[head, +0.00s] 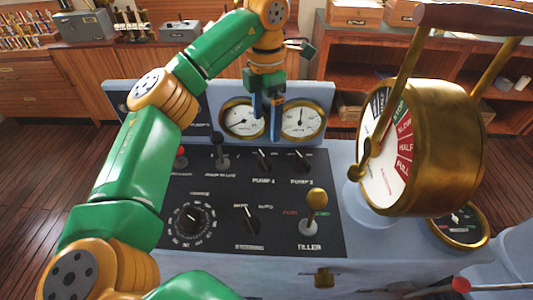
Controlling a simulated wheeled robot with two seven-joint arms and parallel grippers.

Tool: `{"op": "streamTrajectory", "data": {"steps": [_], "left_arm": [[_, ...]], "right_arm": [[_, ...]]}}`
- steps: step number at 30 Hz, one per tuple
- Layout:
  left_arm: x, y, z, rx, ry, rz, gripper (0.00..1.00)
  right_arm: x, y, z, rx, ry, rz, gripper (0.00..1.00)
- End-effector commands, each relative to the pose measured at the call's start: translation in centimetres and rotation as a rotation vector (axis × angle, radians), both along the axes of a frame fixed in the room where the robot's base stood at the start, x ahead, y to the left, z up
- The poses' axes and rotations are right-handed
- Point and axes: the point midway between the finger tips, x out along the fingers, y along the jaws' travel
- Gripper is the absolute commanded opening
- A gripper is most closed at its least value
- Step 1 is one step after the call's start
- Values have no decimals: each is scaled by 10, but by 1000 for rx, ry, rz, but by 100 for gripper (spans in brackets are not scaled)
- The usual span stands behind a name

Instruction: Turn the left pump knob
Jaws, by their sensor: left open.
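The left pump knob (264,159) is a small black pointer knob above the label that appears to read PUMP 1, on the dark console panel (270,205). A like right pump knob (301,160) sits beside it. My left gripper (266,122) hangs with its blue fingers pointing down, in front of the gap between two brass gauges. It is open and appears empty, with its fingertips above the left pump knob in the picture and apart from it. My right gripper is not in view.
A large brass telegraph (430,145) with a wooden-handled lever stands right of the panel. A tiller lever (316,203) with a brass ball, a black lever (218,150) and a round dial (192,221) are near the pump knobs. Gauges (240,120) stand behind.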

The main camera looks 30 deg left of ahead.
Motion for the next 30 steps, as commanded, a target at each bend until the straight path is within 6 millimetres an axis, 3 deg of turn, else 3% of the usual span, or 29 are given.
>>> {"op": "streamTrajectory", "data": {"steps": [3, 15, 21, 28, 29, 30], "left_arm": [[-1, 1, -27, -1, 3, 1, 90], [-1, 1, -93, 1, 3, 1, 90], [-1, 1, -107, 0, 1, 1, 90], [0, 1, -108, 0, 0, 1, 90], [0, 1, -108, 0, 0, 1, 87], [0, 0, -108, 0, 0, 1, 76]], "right_arm": [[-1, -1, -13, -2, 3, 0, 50], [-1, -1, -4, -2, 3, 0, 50], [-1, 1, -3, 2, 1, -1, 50], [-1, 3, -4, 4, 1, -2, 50], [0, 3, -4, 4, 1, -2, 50], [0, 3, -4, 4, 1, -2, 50]]}}
